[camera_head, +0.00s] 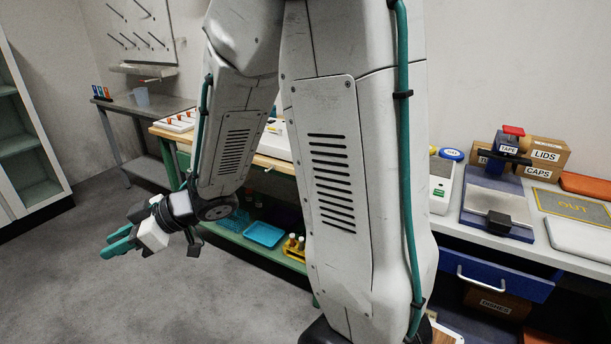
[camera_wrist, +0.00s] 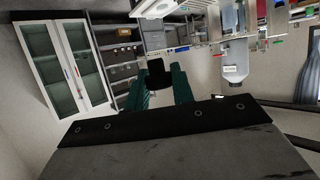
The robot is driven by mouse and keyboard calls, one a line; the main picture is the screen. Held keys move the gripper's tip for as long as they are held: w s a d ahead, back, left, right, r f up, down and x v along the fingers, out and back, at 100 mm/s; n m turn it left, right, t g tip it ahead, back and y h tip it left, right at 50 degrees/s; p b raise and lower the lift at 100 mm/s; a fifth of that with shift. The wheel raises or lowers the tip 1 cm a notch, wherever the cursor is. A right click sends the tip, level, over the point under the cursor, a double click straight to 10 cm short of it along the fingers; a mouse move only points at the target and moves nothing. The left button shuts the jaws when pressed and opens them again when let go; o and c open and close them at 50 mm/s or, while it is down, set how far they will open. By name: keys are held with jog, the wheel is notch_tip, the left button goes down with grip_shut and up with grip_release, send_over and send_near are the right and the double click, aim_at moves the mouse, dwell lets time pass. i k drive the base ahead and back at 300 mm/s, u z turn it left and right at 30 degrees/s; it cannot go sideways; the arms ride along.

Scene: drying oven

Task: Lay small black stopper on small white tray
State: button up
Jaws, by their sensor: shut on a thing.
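My gripper (camera_head: 117,243) hangs over the open floor at the left in the head view, its teal fingers pointing left. In the wrist view its fingers (camera_wrist: 159,88) are shut on a small black stopper (camera_wrist: 158,75), which sits between the tips. I cannot make out the stopper in the head view. A pale, flat, tray-like thing (camera_head: 582,239) lies on the right-hand counter, cut off by the picture edge. I cannot tell if it is the small white tray. No other thing is clearly that tray.
A wooden-topped bench (camera_head: 272,163) stands behind my arm, with a blue tray (camera_head: 264,234) and a yellow rack (camera_head: 294,247) on its lower green shelf. A blue drawer (camera_head: 492,272) stands open at the right. A glass cabinet (camera_head: 25,140) is far left. The floor between is clear.

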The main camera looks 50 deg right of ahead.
aim_at(568, 234)
jog(key=i, duration=0.95)
jog(key=z, duration=3.95)
